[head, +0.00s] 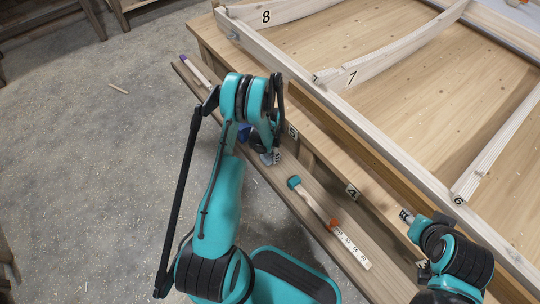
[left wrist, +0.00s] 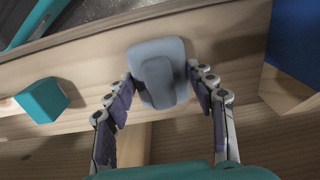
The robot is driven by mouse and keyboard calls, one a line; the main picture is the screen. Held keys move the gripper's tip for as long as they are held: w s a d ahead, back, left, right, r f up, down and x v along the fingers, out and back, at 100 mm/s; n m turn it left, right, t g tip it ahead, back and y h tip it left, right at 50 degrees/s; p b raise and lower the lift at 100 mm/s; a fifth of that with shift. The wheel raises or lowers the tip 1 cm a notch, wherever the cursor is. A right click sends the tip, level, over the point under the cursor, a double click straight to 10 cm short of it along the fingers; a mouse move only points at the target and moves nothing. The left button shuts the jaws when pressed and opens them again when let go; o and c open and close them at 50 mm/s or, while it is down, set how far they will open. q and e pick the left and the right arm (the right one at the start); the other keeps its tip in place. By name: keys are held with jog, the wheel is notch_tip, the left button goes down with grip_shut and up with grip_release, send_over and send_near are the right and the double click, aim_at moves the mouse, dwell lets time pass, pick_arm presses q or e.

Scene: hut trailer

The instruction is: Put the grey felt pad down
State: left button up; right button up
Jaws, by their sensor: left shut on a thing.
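The grey felt pad (left wrist: 170,50) is a rounded grey block with a raised grip in the left wrist view. It sits between the fingertips of my left gripper (left wrist: 160,85), which is shut on it. In the head view my left gripper (head: 271,156) is over the low plank shelf (head: 310,222) along the bench side, near the number 5 plate, and the pad is mostly hidden. I cannot tell whether the pad touches the shelf. My right gripper (head: 404,215) is beside the bench edge at the lower right; its fingers are too small to read.
A teal-headed mallet (head: 294,182), an orange item (head: 333,224) and a folding rule (head: 351,248) lie along the shelf to the right. A blue block (left wrist: 297,45) is close on the pad's other side. A purple-handled tool (head: 190,65) lies at the far end.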

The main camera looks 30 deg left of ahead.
pick_arm(q)
jog(key=shift+f, duration=0.15)
jog(key=o, duration=1.3)
